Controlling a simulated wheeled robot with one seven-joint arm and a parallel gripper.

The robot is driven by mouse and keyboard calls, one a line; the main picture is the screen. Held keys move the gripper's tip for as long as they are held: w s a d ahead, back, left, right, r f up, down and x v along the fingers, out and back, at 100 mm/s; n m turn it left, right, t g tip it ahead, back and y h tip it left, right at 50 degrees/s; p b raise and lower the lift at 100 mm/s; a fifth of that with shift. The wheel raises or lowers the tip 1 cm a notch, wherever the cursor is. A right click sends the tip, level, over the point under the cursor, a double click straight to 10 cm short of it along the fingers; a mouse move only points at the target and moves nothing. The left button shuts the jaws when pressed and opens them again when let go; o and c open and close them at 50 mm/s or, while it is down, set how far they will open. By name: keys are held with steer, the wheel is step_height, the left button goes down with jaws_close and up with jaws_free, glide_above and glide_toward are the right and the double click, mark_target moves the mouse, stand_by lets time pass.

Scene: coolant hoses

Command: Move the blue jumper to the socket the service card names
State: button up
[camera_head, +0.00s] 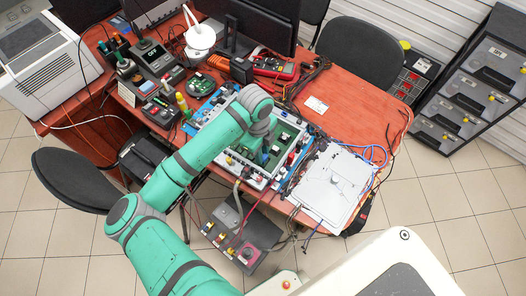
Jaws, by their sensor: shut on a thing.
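My green arm reaches over the open equipment case (238,176) on the red-brown table. My gripper (263,157) points down into the case over its green circuit board (287,137). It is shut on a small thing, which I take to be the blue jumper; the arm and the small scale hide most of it. Whether the jumper touches a socket cannot be told. A small white card (316,104) lies on the table right of the case, probably the service card; its writing is too small to read.
A pale lid or panel (333,184) lies right of the case, with blue cables (376,155) beside it. A multimeter (275,68), a monitor and a soldering station (152,58) crowd the back. A grey box (240,228) with cables is at the table's front edge.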

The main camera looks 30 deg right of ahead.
steer(key=shift+a, duration=0.1)
steer(key=shift+s+f, duration=0.1)
steer(key=shift+f, duration=0.3)
steer(key=shift+w, duration=0.2)
stand_by(0.6)
steer(key=shift+s+d, duration=0.1)
steer(key=shift+d, duration=0.1)
steer(key=shift+a, duration=0.15)
steer(key=shift+a, duration=0.2)
steer(key=shift+d, duration=0.1)
steer(key=shift+f, duration=0.2)
stand_by(0.9)
